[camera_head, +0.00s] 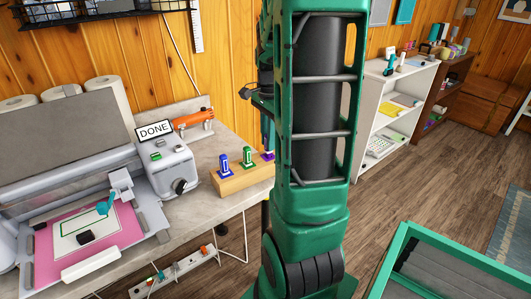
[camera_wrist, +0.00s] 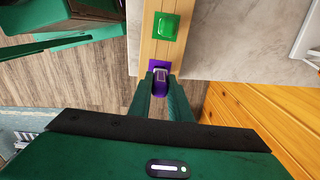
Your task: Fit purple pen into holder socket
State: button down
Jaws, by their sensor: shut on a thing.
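The wooden holder (camera_head: 240,182) stands at the right end of the workbench, with a blue pen (camera_head: 224,165) and a green pen (camera_head: 248,157) upright in it. A purple patch at the holder's right end is partly hidden by my arm. In the wrist view the holder (camera_wrist: 152,45) runs up from my fingertips, with the green pen (camera_wrist: 169,27) farther along. The purple pen (camera_wrist: 160,76) is between the fingers of my gripper (camera_wrist: 161,79), which is shut on it. It is at the purple-marked end socket (camera_wrist: 154,65); I cannot tell how deep it sits.
A grey control box (camera_head: 167,168) with a DONE sign and a cutting machine with a pink mat (camera_head: 60,258) stand left on the bench. A green-framed bin (camera_head: 440,250) is at lower right. The floor between bench and shelves is open.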

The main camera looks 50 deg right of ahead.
jog(key=shift+r, duration=3)
